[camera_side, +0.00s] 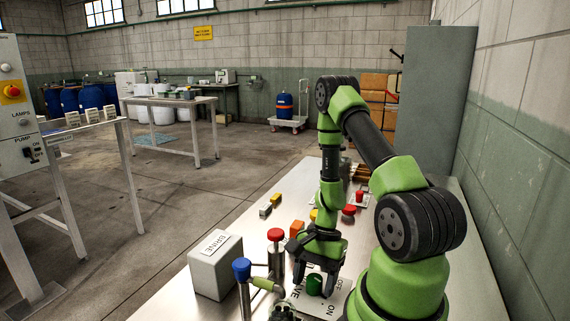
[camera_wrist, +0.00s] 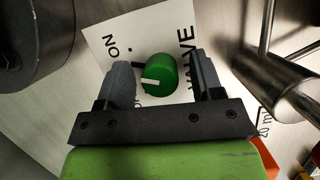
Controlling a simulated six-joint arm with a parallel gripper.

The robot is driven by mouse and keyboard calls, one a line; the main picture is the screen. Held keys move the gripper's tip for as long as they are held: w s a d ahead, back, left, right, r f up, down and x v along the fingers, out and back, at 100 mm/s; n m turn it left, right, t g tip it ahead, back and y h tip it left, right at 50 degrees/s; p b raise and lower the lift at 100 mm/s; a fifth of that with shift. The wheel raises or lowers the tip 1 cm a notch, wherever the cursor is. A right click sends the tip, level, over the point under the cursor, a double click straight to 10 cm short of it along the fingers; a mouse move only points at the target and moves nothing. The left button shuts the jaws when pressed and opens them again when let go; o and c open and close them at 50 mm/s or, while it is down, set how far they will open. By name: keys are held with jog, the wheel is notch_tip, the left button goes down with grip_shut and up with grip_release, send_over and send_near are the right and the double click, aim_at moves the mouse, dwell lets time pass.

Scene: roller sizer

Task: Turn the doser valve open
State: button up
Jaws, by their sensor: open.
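The doser valve is a green knob (camera_side: 314,284) on a white plate (camera_side: 331,303) marked ON and OFF. In the wrist view the green knob (camera_wrist: 160,72) has a white pointer line on its top, aimed left in the picture. The white plate (camera_wrist: 125,30) shows ON at its upper left and VALVE along the right; another label is partly hidden by a finger. My gripper (camera_wrist: 160,78) is open, with one finger on either side of the knob and a visible gap at each side. In the side view my gripper (camera_side: 317,268) points down over the knob.
A blue-topped post (camera_side: 242,270) and a red-topped post (camera_side: 275,236) stand left of the knob, with metal pipework (camera_wrist: 275,75) near the right finger. A white BRINE box (camera_side: 215,270) stands further left. An orange block (camera_side: 297,229) and red button (camera_side: 349,210) lie behind.

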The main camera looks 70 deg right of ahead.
jog(key=shift+n, duration=0.5)
jog(key=w+r+n+h, duration=0.2)
jog(key=w+r+n, duration=0.15)
jog(key=r, duration=1.25)
jog(key=s+a+r+n+t+h, duration=0.1)
jog(key=s+a+r+n+t, duration=0.1)
jog(key=a+r+n+t, duration=0.3)
jog(key=shift+s+a+r+n+t, duration=0.35)
jog(key=shift+a+r+n, duration=1.7)
jog(key=shift+a+r, duration=2)
jog(key=shift+d, duration=0.15)
